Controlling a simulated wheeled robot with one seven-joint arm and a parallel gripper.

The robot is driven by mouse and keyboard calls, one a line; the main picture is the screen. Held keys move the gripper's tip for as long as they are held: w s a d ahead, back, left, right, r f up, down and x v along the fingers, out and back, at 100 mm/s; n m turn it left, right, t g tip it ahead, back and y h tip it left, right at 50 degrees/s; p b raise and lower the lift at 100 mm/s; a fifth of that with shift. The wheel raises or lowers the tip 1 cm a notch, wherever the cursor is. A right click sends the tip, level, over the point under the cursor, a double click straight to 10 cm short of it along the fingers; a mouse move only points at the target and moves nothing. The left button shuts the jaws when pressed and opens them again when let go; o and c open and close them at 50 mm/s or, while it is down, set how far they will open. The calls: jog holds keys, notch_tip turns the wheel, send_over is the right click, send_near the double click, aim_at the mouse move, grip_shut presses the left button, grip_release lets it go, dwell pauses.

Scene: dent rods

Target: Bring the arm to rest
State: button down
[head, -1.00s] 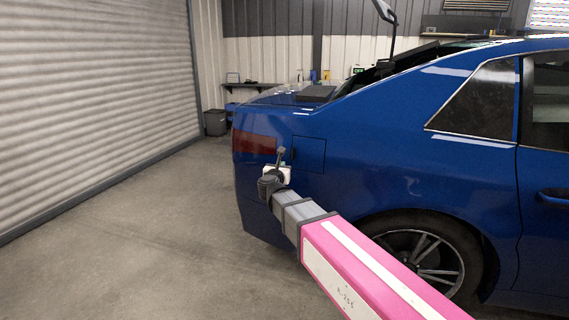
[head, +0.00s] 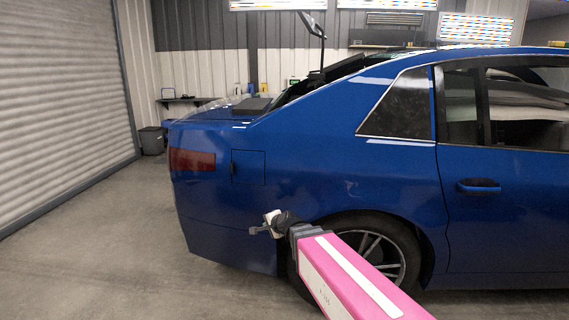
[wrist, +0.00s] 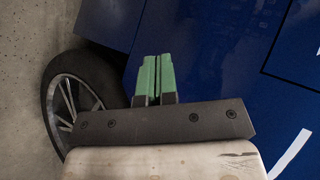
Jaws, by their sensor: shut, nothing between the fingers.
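My arm, pink with a white stripe, reaches in from the bottom of the head view. My gripper (head: 257,230) is at its far end, in front of the lower rear side of the blue car (head: 290,170). In the wrist view my gripper (wrist: 153,78) shows two green fingertips pressed together with nothing between them. The car's blue side (wrist: 205,60) lies beyond the fingertips. I cannot tell the exact gap between gripper and car.
The car's rear wheel (head: 372,255) is close to the arm and also shows in the wrist view (wrist: 75,100). A ribbed shutter door (head: 60,100) stands at the left. A dark bin (head: 152,140) stands at the back. The floor (head: 110,240) left of the car is clear.

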jog(key=s+d+f+n+g+h, duration=0.2)
jog(key=s+d+f+n+g, duration=0.1)
jog(key=d, duration=0.5)
jog(key=s+d+f+n+g+h, duration=0.2)
jog(key=s+d+f+n+g, duration=0.1)
jog(key=s+d+f, duration=0.2)
jog(key=s+d+f+n+g+h, duration=0.2)
jog(key=s+d, duration=0.5)
jog(key=d, duration=0.5)
notch_tip(320, 180, down, 3)
jog(key=shift+s+d+f+n+g, duration=0.1)
jog(key=shift+s+d+n+g, duration=0.15)
jog(key=shift+n+g, duration=0.7)
